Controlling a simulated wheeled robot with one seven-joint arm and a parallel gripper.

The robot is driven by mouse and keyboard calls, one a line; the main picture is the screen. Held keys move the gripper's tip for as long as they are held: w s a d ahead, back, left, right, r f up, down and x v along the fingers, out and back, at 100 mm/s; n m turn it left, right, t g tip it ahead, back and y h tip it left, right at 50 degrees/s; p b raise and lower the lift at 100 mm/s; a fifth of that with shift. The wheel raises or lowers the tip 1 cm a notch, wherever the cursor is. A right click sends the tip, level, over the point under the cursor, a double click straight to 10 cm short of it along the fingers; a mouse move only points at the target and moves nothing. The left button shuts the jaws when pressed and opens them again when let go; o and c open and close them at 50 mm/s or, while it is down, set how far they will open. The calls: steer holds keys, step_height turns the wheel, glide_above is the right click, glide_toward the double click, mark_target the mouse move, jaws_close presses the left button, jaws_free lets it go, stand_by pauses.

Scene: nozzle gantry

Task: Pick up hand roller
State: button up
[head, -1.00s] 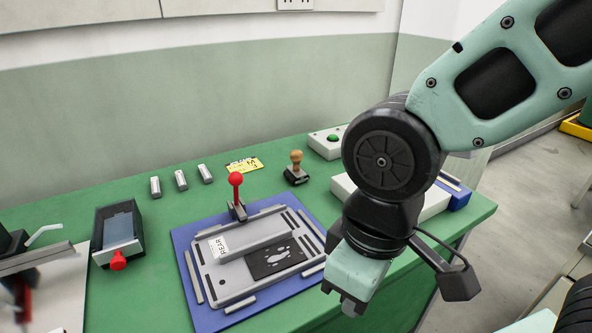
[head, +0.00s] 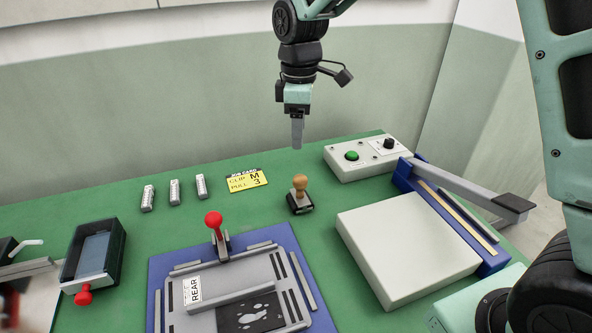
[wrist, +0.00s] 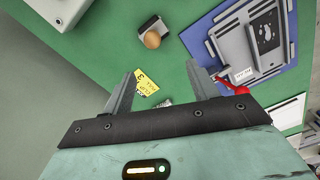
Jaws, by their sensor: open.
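No object here is plainly a hand roller. One candidate is the wooden-knobbed tool (head: 299,188) with a black base, upright on the green bench; it also shows in the wrist view (wrist: 152,39). Another is the red-knobbed piece (head: 84,296) at the front of a black tray (head: 70,262) at left. My gripper (head: 297,143) hangs above the back of the bench, fingers down, apart from everything. In the wrist view my gripper (wrist: 160,82) is open and empty, with the wooden-knobbed tool beyond the fingertips.
A blue board (head: 156,262) carries a grey fixture with a red-knobbed lever (head: 214,222). A white block (head: 408,250) and a button box (head: 368,160) stand at right. A yellow card (head: 245,180) and small grey blocks (head: 174,192) lie at the back. Green bench is bare between.

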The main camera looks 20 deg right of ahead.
steer(key=w, duration=0.2)
steer(key=p, duration=0.3)
glide_toward(300, 177)
steer(key=f, duration=0.7)
steer(key=shift+w+a, duration=0.1)
steer(key=shift+w, duration=0.1)
steer(key=shift+s+f+p, duration=0.2)
steer(key=shift+f+p, duration=0.65)
steer(key=shift+f, duration=1.9)
jaws_close()
